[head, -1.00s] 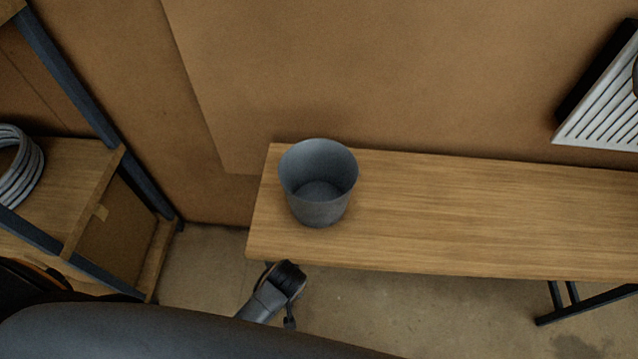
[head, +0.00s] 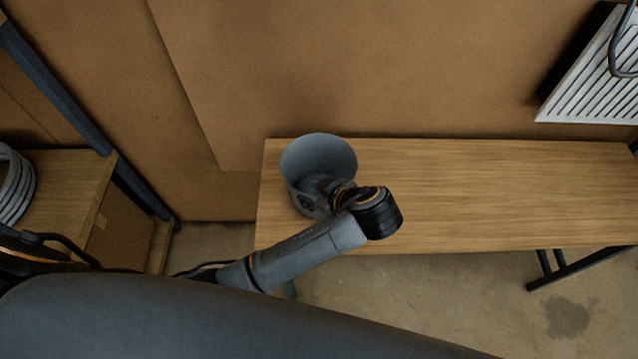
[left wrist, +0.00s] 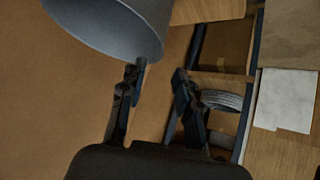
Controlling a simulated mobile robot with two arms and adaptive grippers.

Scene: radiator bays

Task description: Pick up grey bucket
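The grey bucket (head: 318,153) stands upright on the left end of the wooden bench (head: 480,195). In the left wrist view the bucket (left wrist: 115,25) fills the upper left, partly cut off by the frame. My left gripper (head: 312,192) is at the bucket's near side, where the wrist and fingers cover part of its front wall. In the left wrist view the fingers of this gripper (left wrist: 158,74) are spread, with empty space between them. One fingertip is close to the bucket's lower edge in that view; I cannot tell whether it touches. My right gripper is not in view.
A wooden shelf with a dark frame (head: 75,185) stands at the left and holds a coiled grey hose (head: 14,185). A white radiator (head: 590,95) is at the upper right. The bench top right of the bucket is clear. A brown wall (head: 400,70) rises behind.

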